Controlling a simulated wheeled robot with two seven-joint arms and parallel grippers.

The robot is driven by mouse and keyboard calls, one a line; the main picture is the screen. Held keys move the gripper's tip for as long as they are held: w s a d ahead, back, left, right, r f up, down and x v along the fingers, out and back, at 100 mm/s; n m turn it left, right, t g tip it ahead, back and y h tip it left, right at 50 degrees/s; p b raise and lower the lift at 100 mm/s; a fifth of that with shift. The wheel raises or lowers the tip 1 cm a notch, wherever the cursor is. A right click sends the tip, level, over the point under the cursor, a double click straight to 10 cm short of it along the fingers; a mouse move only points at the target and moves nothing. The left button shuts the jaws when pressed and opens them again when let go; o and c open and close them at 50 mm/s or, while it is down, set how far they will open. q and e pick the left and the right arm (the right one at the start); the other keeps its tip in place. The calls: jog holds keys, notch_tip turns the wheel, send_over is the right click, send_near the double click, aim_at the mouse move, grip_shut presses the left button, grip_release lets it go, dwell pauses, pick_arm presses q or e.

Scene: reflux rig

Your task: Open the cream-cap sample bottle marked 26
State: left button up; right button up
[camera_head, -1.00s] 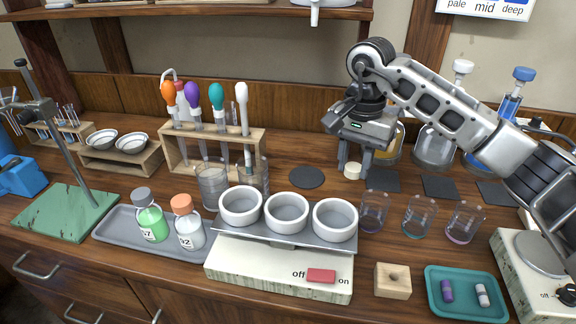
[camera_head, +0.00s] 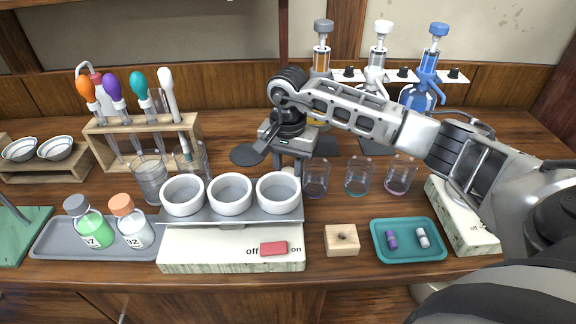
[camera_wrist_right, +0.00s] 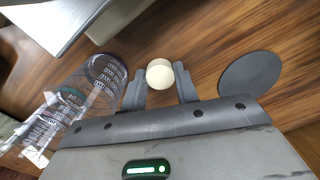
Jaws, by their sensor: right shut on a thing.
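My right gripper (camera_head: 288,173) is shut on a small cream cap (camera_wrist_right: 160,74), behind the right white bowl in the head view. In the wrist view the cap sits between the two fingertips. No bottle body shows under the cap, and no cream-cap bottle marked 26 can be made out. A grey-cap bottle (camera_head: 93,226) with green contents and an orange-cap bottle (camera_head: 134,229) with pale contents stand upright on a grey tray (camera_head: 55,243). Their labels are only partly readable. My left gripper is not in view.
White bowls (camera_head: 230,194) stand on a raised plate over the off/on switch base (camera_head: 225,254). Clear glasses (camera_head: 358,178) stand right of the gripper. A wooden block (camera_head: 341,241) and teal tray (camera_head: 382,253) are in front. A dark disc (camera_head: 247,154) lies left of the gripper.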

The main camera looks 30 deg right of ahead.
jog(key=shift+f, duration=0.15)
jog(key=o, duration=0.8)
notch_tip(320, 180, up, 12)
jog(key=b, duration=0.1)
jog(key=shift+r, duration=0.2)
